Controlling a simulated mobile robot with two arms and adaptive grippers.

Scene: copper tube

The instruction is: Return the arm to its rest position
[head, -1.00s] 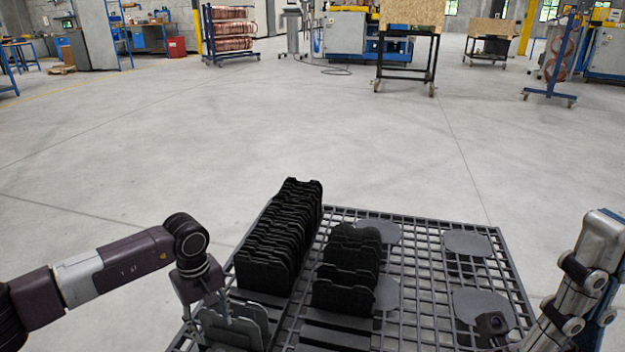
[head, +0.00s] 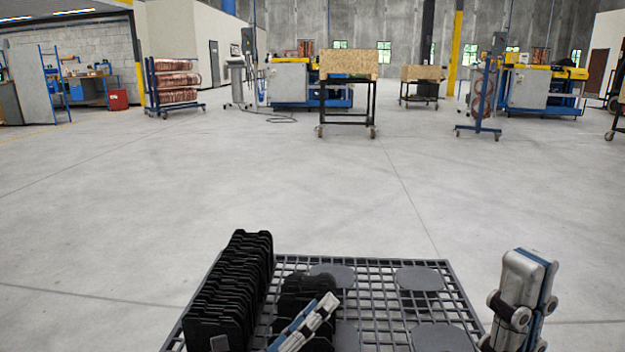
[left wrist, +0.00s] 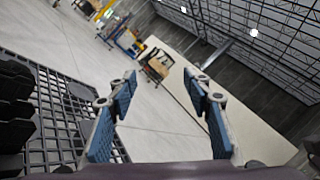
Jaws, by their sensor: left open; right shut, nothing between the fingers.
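My left gripper (head: 306,322) shows at the bottom of the head view, in front of the shorter row of black plates. In the left wrist view its two blue-padded fingers (left wrist: 163,88) stand wide apart with nothing between them. My right gripper (head: 528,280) is at the lower right of the head view, beside the rack's right edge. Its fingers are together and hold nothing. Most of both arms is out of the head view.
A dark grid rack (head: 380,282) holds a long row of upright black plates (head: 232,285), a shorter row (head: 305,287) and flat round grey pads (head: 420,279). Open grey floor (head: 300,190) lies beyond. Wheeled racks and machines stand far back.

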